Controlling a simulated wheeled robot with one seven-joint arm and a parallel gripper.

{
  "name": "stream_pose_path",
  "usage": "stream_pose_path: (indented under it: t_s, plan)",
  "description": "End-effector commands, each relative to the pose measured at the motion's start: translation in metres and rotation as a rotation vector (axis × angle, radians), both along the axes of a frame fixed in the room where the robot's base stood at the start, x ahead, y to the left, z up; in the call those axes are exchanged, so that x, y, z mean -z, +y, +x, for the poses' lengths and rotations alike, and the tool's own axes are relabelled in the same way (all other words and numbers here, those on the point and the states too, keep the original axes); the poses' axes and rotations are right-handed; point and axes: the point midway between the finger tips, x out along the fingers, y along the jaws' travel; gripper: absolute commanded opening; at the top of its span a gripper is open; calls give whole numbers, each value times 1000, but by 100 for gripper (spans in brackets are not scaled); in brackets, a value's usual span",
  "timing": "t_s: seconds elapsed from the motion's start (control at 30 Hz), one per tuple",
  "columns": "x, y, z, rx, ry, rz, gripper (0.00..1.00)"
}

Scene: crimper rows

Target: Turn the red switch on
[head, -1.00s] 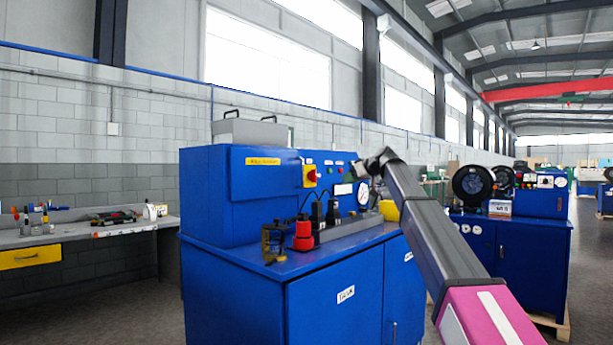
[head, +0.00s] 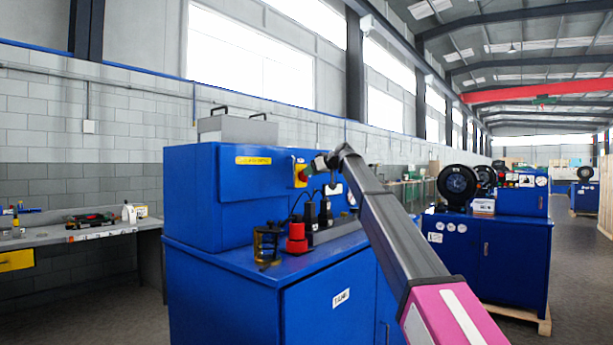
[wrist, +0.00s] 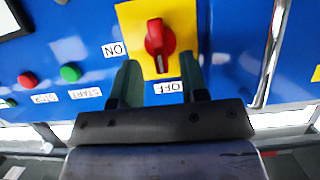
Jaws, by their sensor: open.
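The red switch (wrist: 157,42) is a rotary knob on a yellow plate (wrist: 183,18) in the wrist view. Its white mark points down in the picture, toward the OFF label (wrist: 167,87). The ON label (wrist: 113,49) is left of the plate. My gripper (wrist: 159,62) is open, with one finger on each side of the knob's lower end in the picture; I cannot tell whether they touch it. In the head view the red switch (head: 302,173) is on the blue machine's front panel, with my gripper (head: 318,166) right beside it, partly hiding the panel.
On the same panel are a red button (wrist: 27,79) and a green button (wrist: 70,73), left of the switch in the wrist view. Below the panel, a red-based part (head: 297,238) and a brass-coloured clamp (head: 267,244) stand on the blue cabinet top (head: 215,258).

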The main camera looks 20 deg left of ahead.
Motion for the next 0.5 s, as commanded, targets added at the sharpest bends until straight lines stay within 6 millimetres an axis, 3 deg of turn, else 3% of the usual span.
stream_pose_path:
  t_s: [0.2, 0.5]
  plan:
    - [11, 24, 10, -1, 1, -1, 40]
    - [13, 27, 11, 0, 0, -1, 40]
